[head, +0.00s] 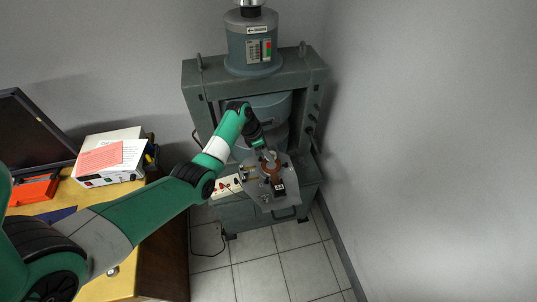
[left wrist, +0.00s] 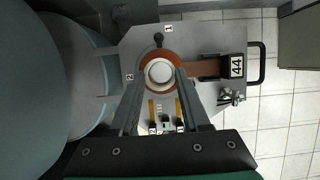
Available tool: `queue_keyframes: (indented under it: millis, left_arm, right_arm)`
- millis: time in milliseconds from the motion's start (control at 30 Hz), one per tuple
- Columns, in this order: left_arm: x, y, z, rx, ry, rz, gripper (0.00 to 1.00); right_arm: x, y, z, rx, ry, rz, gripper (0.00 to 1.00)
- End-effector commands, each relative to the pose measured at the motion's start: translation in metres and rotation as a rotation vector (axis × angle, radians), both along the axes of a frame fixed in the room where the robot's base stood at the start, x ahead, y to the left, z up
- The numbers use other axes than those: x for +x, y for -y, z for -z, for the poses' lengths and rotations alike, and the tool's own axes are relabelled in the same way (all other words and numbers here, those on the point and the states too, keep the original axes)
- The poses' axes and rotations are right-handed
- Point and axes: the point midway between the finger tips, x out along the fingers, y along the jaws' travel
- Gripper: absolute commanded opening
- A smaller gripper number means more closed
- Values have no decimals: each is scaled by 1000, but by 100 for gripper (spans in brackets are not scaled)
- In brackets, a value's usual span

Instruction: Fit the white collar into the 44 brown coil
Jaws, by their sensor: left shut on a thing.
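My left gripper (head: 263,151) is over the grey plate at the front of the magnet; its two fingers (left wrist: 160,75) also show in the left wrist view. They are shut on the white collar (left wrist: 160,84), a round pale ring between the fingertips. The brown coil (left wrist: 150,56) shows as a ring around the collar in the left wrist view; the brown coil (head: 269,176) is small in the head view. The 44 label (left wrist: 237,66) sits on its arm beside the handle. I cannot tell how deep the collar sits in the coil. My right gripper is not in view.
The grey plate (left wrist: 200,36) carries the coil, with a black knob (left wrist: 158,38) and metal fittings (left wrist: 231,97). The big magnet frame (head: 196,82) stands behind. A white terminal strip (head: 226,186) lies left of the plate.

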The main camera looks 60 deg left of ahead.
Motion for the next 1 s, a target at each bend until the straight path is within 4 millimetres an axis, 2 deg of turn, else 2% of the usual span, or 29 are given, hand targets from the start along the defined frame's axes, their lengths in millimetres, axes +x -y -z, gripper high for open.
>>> queue_keyframes:
  millis: [233, 633, 1000]
  left_arm:
    - [0, 0, -1, -1, -1, 2, 0]
    - [0, 0, 38, -1, 0, 1, 0]
    - [0, 0, 45, 0, 0, 2, 0]
  right_arm:
    - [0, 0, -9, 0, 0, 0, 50]
    - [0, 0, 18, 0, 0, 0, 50]
    - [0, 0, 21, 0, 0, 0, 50]
